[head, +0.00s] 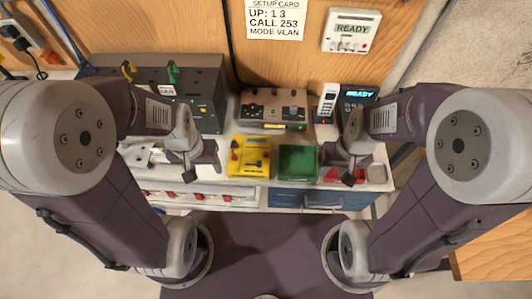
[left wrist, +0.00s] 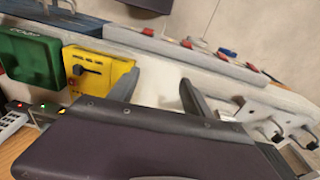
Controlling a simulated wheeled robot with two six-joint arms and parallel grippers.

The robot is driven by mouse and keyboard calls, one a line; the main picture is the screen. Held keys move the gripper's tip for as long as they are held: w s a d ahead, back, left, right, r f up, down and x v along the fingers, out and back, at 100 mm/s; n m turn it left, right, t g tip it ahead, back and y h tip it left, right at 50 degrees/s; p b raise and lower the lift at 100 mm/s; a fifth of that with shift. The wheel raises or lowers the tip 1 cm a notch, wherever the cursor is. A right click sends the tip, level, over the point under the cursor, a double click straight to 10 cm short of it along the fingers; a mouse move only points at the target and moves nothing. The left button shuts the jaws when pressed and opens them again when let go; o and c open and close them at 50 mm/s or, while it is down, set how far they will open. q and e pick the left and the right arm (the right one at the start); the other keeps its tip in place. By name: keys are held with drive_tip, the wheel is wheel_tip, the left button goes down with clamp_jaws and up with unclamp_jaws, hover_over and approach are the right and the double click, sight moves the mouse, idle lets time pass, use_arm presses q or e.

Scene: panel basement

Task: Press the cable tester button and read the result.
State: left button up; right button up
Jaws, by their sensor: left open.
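No label in view reads as cable tester, so I cannot tell for sure which device it is. A brown panel box (head: 273,110) with knobs and a lit amber display stands at the back middle of the bench. A white wall unit (head: 351,31) shows READY. My left gripper (head: 193,170) is open and empty, left of a yellow box (head: 240,168) with small levers. The left wrist view shows its two fingers apart (left wrist: 158,93) with the yellow box (left wrist: 97,84) beside them. My right gripper (head: 350,172) hangs over red parts; its jaws are unclear.
A green box (head: 298,161) sits right of the yellow one. A dark box (head: 203,88) with coloured levers is behind my left arm. A setup card (head: 276,19) hangs above. Red-tipped items line the bench front.

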use_arm(q)
clamp_jaws()
idle(1.5)
